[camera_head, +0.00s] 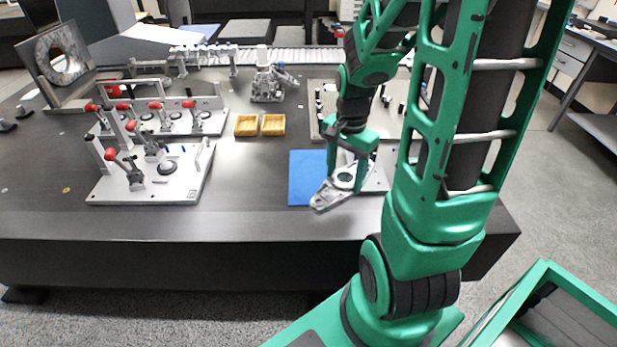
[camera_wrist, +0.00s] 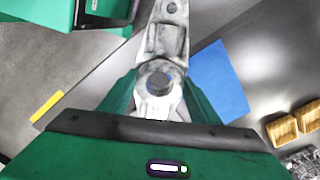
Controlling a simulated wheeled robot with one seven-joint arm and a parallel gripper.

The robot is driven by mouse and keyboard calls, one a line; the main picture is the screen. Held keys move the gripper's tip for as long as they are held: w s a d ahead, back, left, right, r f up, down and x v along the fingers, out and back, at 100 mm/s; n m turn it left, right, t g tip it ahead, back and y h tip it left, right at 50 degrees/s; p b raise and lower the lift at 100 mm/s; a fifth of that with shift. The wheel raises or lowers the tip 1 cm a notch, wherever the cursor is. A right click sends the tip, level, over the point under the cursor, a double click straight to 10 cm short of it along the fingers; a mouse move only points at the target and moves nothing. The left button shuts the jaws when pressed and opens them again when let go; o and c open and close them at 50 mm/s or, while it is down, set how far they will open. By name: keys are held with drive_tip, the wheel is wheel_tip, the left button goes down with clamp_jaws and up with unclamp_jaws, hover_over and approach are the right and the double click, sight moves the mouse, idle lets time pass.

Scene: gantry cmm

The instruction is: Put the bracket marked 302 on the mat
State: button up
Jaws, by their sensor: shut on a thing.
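My gripper (camera_head: 352,160) is shut on a grey metal bracket (camera_head: 330,196) and holds it over the front edge area of the table. In the wrist view the bracket (camera_wrist: 166,40) reaches away from the green fingers, with a round hole near the grip. I cannot read a mark on it. The blue mat (camera_head: 303,178) lies flat on the table, partly behind the bracket in the head view. In the wrist view the mat (camera_wrist: 215,80) is to the right of the bracket.
Two small wooden trays (camera_head: 246,125) sit behind the mat. White fixture plates with red-handled clamps (camera_head: 150,175) stand at the left. A plate with black pegs (camera_head: 318,110) lies behind the mat. The dark table (camera_head: 250,215) is clear between the left fixtures and the mat.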

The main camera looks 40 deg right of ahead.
drive_tip(key=w+f, duration=0.2)
drive_tip(key=w, duration=0.1)
drive_tip(key=w+f, duration=0.2)
drive_tip(key=w, duration=0.2)
drive_tip(key=w+a+f, duration=0.1)
drive_tip(key=w+f, duration=0.2)
drive_tip(key=w, duration=0.1)
drive_tip(key=shift+w+f, duration=0.1)
drive_tip(key=shift+f, duration=1.9)
drive_tip(key=o, duration=1.5)
drive_tip(key=shift+f, duration=0.1)
